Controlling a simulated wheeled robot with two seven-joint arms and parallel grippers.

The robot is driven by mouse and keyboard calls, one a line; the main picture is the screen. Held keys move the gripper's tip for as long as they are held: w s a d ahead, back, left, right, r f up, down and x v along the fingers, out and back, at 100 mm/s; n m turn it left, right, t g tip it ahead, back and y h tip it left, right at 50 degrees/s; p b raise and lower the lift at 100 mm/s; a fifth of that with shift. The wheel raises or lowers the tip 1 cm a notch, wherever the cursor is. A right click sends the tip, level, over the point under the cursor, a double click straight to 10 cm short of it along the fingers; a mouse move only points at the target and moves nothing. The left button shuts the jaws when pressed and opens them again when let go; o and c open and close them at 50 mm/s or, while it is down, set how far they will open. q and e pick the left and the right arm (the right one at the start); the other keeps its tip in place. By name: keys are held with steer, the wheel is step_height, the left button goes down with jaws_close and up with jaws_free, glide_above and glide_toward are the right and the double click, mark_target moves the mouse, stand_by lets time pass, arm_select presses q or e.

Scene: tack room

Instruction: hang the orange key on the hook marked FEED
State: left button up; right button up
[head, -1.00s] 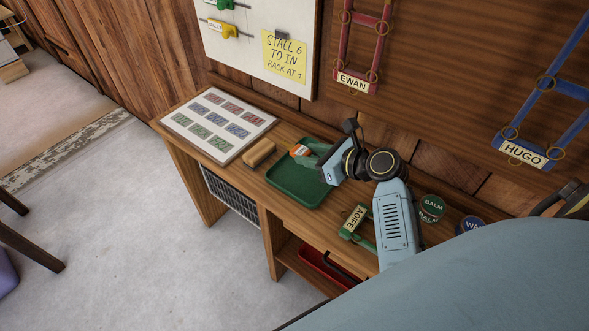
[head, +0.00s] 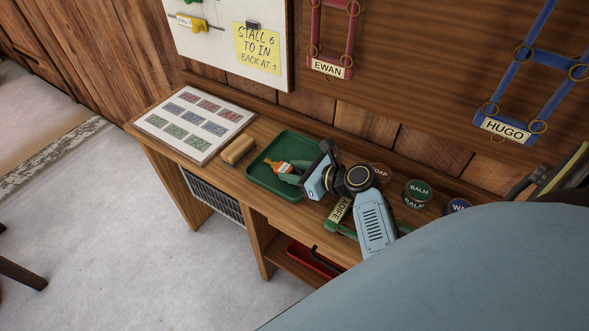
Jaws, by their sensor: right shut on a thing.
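The orange key (head: 278,166) is at the fingertips of my right gripper (head: 288,172), which is shut on it. In the head view the key shows over the green tray (head: 289,138). I cannot tell whether it touches the tray or is held above it. The fingers hide part of the key. No hook marked FEED can be made out in this view. My left gripper is not in view.
A chart board (head: 193,122) and a tan block (head: 237,150) lie left of the tray on the wooden bench. A green AOIFE-tagged item (head: 340,212) and several round tins, including BALM (head: 418,190), are to the right. Halters tagged EWAN (head: 328,68) and HUGO (head: 505,130) hang behind.

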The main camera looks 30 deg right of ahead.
steer(key=o, duration=1)
steer(key=shift+f, duration=0.35)
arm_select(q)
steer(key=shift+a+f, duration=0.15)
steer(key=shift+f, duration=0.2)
